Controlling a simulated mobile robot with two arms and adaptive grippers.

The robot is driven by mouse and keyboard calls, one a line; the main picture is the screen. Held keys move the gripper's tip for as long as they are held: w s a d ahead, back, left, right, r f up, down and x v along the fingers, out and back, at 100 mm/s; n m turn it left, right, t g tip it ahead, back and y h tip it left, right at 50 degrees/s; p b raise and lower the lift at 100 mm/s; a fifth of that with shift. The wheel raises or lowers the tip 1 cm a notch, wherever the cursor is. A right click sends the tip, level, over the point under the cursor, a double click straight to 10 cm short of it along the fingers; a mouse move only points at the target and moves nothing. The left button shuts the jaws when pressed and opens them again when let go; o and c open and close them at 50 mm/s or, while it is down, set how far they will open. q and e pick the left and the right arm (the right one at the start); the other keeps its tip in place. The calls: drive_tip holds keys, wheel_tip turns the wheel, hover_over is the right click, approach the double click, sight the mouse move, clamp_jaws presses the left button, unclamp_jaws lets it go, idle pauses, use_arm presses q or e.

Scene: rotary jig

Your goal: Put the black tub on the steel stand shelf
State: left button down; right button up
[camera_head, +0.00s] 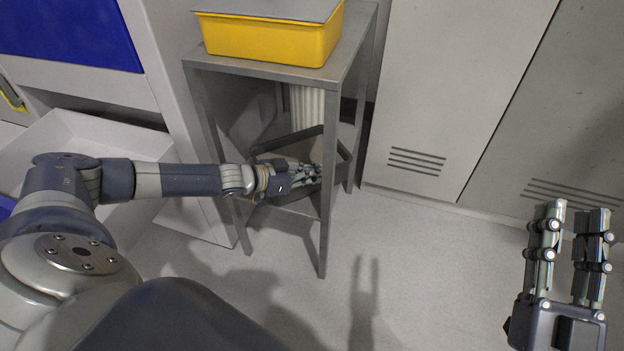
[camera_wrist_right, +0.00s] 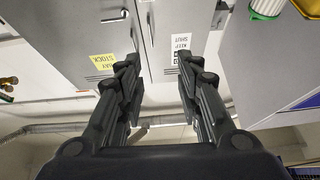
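The grey steel stand (camera_head: 359,35) is left of centre in the head view, with a lower shelf between its legs. The black tub (camera_head: 300,137) is inside the stand at the level of that shelf and looks tilted. Whether it rests on the shelf is hidden. My left gripper (camera_head: 312,172) reaches in from the left, between the stand's legs, and overlaps the tub. Its fingers are too small and cluttered to tell their grip. My right gripper (camera_head: 570,225) is open and empty at the lower right, far from the stand; its parted fingers also show in the right wrist view (camera_wrist_right: 157,85).
A yellow bin (camera_head: 268,41) with a grey cover sits on the stand's top. A pale ribbed object (camera_head: 307,105) stands inside the stand, behind the tub. Grey cabinets (camera_head: 445,90) line the wall. The floor (camera_head: 420,260) right of the stand is clear.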

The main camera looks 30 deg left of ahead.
use_arm(q)
drive_tip(key=shift+s+a+f, duration=0.1)
drive_tip(key=shift+f, duration=0.4)
use_arm(e)
drive_tip(key=shift+s+d+r+t+y, duration=0.1)
drive_tip(key=shift+s+r+t+y, duration=0.05)
drive_tip(key=shift+s+r+t, duration=0.45)
drive_tip(key=shift+s+r+t+y, duration=0.15)
drive_tip(key=shift+s+r+t, duration=0.25)
drive_tip(key=shift+r, duration=0.3)
use_arm(q)
drive_tip(key=c, duration=2.3)
unclamp_jaws()
drive_tip(key=shift+f, duration=0.2)
drive_tip(key=o, duration=0.5)
drive_tip(key=shift+s, duration=0.1)
drive_tip(key=shift+r, duration=0.2)
